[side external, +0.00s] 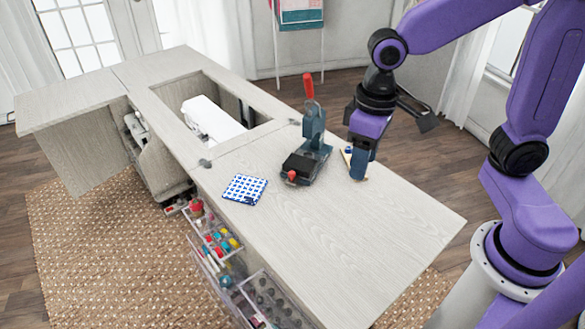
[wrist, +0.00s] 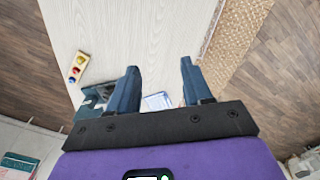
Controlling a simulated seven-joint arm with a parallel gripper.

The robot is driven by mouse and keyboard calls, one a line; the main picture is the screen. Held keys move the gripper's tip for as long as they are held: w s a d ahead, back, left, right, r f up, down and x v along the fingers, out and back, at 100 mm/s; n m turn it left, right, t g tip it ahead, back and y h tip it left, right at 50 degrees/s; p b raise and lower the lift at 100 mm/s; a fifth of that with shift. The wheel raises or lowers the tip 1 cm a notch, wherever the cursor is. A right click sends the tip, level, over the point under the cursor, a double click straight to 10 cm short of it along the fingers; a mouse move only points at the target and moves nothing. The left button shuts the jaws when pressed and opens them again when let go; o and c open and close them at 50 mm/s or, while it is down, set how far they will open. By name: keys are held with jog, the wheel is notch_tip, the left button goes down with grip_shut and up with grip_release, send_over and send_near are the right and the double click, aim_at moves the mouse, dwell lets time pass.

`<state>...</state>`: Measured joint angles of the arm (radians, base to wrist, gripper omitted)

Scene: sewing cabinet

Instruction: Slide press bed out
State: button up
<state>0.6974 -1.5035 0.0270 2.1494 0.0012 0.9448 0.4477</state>
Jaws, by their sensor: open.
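The press (side external: 313,133) is a dark teal hand press with a red lever handle, standing upright on the cabinet top. Its dark press bed (side external: 299,166) is low at the front, with a red knob (side external: 291,175) on its near end. My gripper (side external: 358,170) is to the right of the press, pointing down and apart from the bed. In the wrist view my gripper (wrist: 158,78) is open with nothing between its fingers. There the press (wrist: 92,103) shows only partly, beyond the left finger, and its bed cannot be made out clearly.
A blue-and-white checked cloth (side external: 245,189) lies left of the press. A small wooden board with coloured pieces (wrist: 77,68) lies near my gripper. The cabinet top (side external: 350,235) is clear toward the front right. A white sewing machine (side external: 211,120) sits in the opening behind; open drawers (side external: 222,245) hang below.

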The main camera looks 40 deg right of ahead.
jog(key=w+f+m, duration=0.2)
jog(key=w+m, duration=0.6)
jog(key=w, duration=0.6)
jog(key=m, duration=0.9)
send_over(292, 173)
notch_tip(292, 173, down, 6)
notch_tip(292, 173, down, 17)
jog(key=shift+w+r, duration=0.1)
grip_shut()
